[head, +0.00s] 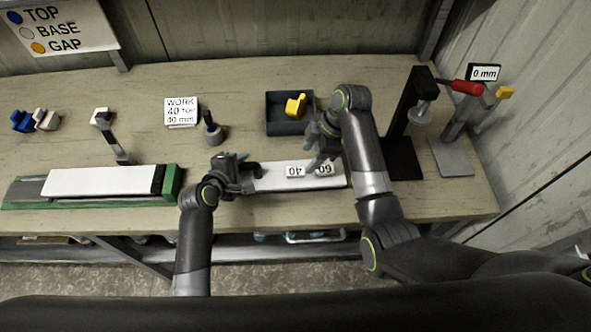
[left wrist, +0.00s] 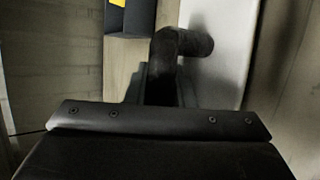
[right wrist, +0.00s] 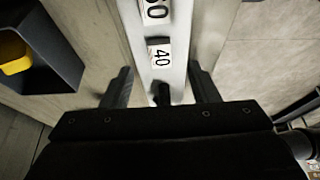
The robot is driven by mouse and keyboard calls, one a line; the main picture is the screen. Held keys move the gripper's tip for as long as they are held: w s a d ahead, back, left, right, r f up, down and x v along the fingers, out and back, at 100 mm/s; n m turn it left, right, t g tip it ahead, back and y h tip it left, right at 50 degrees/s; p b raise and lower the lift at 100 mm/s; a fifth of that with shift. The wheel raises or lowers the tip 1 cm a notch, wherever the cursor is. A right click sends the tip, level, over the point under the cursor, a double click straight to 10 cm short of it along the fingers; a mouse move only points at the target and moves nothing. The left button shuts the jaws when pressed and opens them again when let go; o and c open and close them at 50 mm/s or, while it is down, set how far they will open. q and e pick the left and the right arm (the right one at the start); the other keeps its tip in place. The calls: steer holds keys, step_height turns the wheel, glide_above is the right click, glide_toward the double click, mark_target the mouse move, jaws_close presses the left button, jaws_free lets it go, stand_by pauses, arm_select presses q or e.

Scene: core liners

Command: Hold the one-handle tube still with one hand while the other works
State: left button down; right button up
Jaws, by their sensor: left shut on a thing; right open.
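A long white piece with a black handle, which looks like the one-handle tube (head: 300,182), lies near the table's front edge. Labels 40 (head: 294,171) and 60 (head: 325,169) are on its top. My left gripper (head: 243,176) is shut on the bent black handle (left wrist: 180,45) at its left end; the fingertips are mostly hidden in the left wrist view. My right gripper (head: 317,158) is open above the labelled part. In the right wrist view its fingers (right wrist: 160,88) are spread to either side of the white piece, with a small dark part between them.
A second white tube (head: 100,181) with a black end lies in a green cradle (head: 172,184) at left. A dark tray (head: 287,126) with a yellow piece (head: 296,106) sits behind my right gripper. A black stand (head: 404,150) and a red-handled device (head: 466,88) stand at right.

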mark_target(299, 170)
steer(key=shift+x, duration=2.85)
jaws_close()
steer(key=c, duration=0.7)
jaws_free()
steer(key=shift+c, duration=0.2)
jaws_close()
steer(key=shift+w+r, duration=0.1)
steer(key=shift+r, duration=0.3)
arm_select(q)
steer(key=shift+f, duration=0.1)
arm_select(e)
steer(key=shift+r, duration=3.3)
